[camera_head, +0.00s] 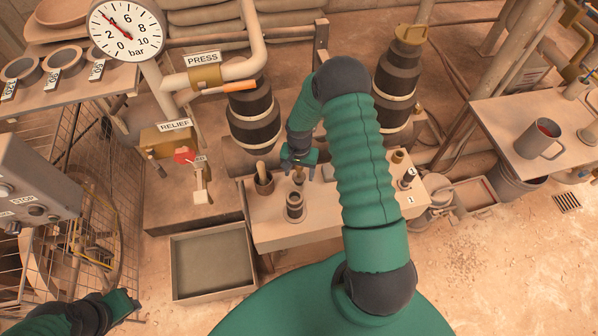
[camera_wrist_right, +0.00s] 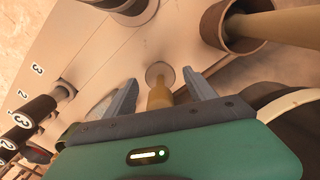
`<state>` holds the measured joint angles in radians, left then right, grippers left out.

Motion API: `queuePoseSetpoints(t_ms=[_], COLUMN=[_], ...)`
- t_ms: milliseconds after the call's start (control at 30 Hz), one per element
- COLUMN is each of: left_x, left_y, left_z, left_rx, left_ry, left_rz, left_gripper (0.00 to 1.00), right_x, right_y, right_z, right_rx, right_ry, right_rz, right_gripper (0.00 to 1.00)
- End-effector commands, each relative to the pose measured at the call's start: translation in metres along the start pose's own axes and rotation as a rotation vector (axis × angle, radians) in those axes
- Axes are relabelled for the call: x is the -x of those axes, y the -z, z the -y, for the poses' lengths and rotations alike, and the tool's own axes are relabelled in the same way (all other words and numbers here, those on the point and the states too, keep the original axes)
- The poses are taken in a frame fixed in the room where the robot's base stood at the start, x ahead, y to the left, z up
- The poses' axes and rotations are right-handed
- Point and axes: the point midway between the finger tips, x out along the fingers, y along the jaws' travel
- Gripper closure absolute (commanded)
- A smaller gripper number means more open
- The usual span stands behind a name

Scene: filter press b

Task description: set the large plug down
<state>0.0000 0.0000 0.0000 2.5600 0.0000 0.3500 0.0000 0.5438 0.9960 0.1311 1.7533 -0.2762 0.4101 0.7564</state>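My right gripper (camera_head: 299,165) hangs over the bench (camera_head: 275,232) in the head view. In the right wrist view, its two grey fingers (camera_wrist_right: 162,98) stand wide apart. A brass-coloured plug (camera_wrist_right: 159,97) lies between them, with a visible gap on each side. Beyond the plug is a round, paler disc at the bench surface; I cannot tell whether the plug touches it. A small brown stub shows under the gripper in the head view. My left gripper (camera_head: 128,303) is at the lower left, away from the bench, and its opening is unclear.
A dark-banded cylinder (camera_head: 294,207) stands in front of the right gripper. A cup with a wooden handle (camera_head: 264,184) stands left of it. Numbered pegs (camera_head: 407,179) are at the bench's right end. An open tray (camera_head: 212,263) lies on the floor.

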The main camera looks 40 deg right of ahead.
Motion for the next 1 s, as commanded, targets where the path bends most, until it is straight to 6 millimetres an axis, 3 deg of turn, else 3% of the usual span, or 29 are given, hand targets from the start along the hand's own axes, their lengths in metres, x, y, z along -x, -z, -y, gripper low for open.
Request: queuePoseSetpoints(t_ms=[267,367,600,833,933,1000], left_x=[0.003,0.009,0.024,0.030,0.030,0.029], left_y=[0.001,0.002,0.006,0.007,0.007,0.007], left_z=[0.000,0.000,0.000,0.000,0.000,0.000], left_rx=[0.000,0.000,0.000,0.000,0.000,0.000], left_ry=[0.000,0.000,0.000,0.000,0.000,0.000], left_rz=[0.000,0.000,0.000,0.000,0.000,0.000], left_gripper=[0.69,0.69,0.69,0.69,0.69,0.69], right_x=[0.007,0.025,0.089,0.122,0.141,0.166], right_y=[0.001,0.001,0.001,-0.001,-0.018,-0.048], right_z=[0.000,0.001,0.001,0.001,0.012,0.025], right_rx=[0.000,0.000,0.000,0.006,0.096,0.246], right_ry=[0.000,0.001,0.002,0.001,0.008,0.022], right_rz=[-0.001,-0.003,-0.004,-0.002,-0.022,-0.055], right_gripper=[0.36,0.36,0.36,0.36,0.36,0.36])
